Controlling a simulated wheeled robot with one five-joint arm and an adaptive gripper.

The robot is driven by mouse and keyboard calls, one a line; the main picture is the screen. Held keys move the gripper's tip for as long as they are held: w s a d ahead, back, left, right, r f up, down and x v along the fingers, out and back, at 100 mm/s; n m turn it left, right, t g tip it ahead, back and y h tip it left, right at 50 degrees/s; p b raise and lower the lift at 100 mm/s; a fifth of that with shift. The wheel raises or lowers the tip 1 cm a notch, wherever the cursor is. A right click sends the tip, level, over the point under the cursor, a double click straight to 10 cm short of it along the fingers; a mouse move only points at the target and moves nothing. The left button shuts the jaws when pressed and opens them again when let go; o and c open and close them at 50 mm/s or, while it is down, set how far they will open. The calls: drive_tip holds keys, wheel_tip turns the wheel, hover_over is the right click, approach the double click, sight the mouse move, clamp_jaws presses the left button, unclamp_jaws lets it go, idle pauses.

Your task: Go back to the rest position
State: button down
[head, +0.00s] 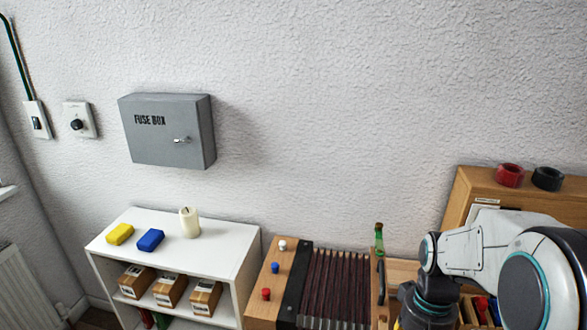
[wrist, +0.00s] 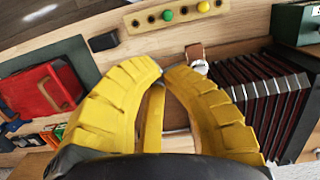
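My gripper (wrist: 162,71) fills the middle of the wrist view. Its two ribbed yellow fingers curve inward and their tips meet or nearly meet. A narrow yellow bar shows between the fingers; I cannot tell whether it is part of the gripper. No object shows at the fingertips. The gripper is above a wooden work surface (wrist: 115,73). In the head view my white and dark arm reaches in at the lower right, and the gripper is almost wholly cut off by the bottom edge.
A pleated accordion-like bellows (head: 335,285) and a green bottle (head: 379,239) are left of my arm. A wooden cabinet (head: 455,210) with red (head: 510,175) and black rolls (head: 547,178) stands behind it. A white shelf (head: 215,245) and a fuse box (head: 165,130) are farther left.

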drive_tip(key=s+a+r+n+t+b, duration=0.1)
drive_tip(key=s+a+r+n+t, duration=0.1)
drive_tip(key=s+a+r+t, duration=0.2)
drive_tip(key=s+r+t, duration=0.2)
drive_tip(key=s+r, duration=0.2)
drive_tip(key=s, duration=0.1)
drive_tip(key=shift+a+b, duration=0.4)
drive_tip(key=shift+s+a, duration=0.1)
idle(0.8)
